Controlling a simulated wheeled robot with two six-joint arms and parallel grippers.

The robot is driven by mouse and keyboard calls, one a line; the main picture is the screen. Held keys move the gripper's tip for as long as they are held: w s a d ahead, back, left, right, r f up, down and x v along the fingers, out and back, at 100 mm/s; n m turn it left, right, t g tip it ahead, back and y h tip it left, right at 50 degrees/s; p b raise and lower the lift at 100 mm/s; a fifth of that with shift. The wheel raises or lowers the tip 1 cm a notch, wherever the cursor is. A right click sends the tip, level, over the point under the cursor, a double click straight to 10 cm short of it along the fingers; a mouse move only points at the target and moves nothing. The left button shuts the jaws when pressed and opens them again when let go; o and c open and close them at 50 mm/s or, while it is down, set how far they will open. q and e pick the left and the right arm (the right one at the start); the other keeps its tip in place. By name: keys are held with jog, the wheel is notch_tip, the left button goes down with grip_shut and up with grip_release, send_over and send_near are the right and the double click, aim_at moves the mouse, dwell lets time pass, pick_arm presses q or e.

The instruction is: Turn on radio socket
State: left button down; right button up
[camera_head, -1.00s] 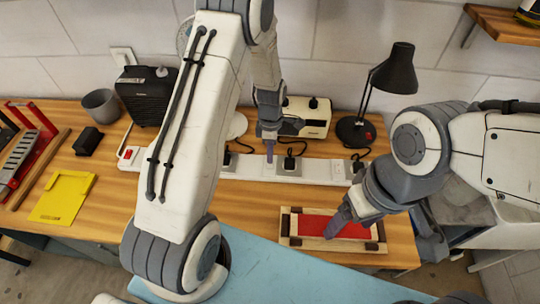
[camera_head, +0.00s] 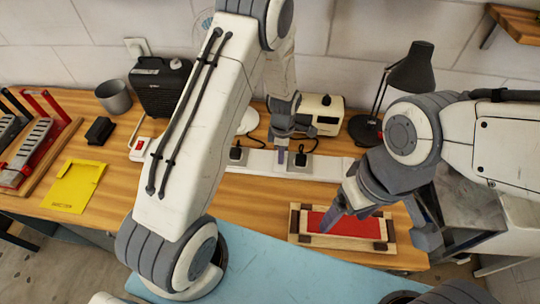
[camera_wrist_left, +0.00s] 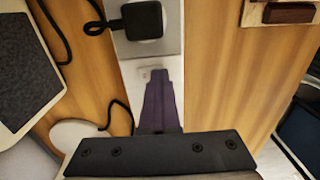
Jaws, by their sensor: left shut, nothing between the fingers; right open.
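A long white power strip (camera_head: 262,162) lies along the back of the bench, with black plugs in grey socket plates. One black plug (camera_head: 300,157) is just right of my left gripper (camera_head: 282,157); this plug also shows in the left wrist view (camera_wrist_left: 142,20). The cream radio (camera_head: 322,114) stands behind the strip. My left gripper is shut and empty, its fingers (camera_wrist_left: 158,85) pointing down over a white part of the strip beside that plug. A small switch mark (camera_wrist_left: 147,73) shows at the fingertips; contact cannot be told. My right gripper (camera_head: 335,217) is open above the red-centred wooden tray.
The wooden tray (camera_head: 296,226) lies at the bench's front right. A black lamp (camera_head: 408,75) stands back right. A black box (camera_head: 160,88), grey cup (camera_head: 114,97), yellow plate (camera_head: 72,187) and red rack (camera_head: 42,135) are at left. A red switch (camera_head: 140,144) marks the strip's left end.

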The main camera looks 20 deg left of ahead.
pick_arm(q)
jog(key=shift+s+f, duration=0.25)
jog(key=shift+f, duration=0.1)
jog(key=shift+w, duration=0.15)
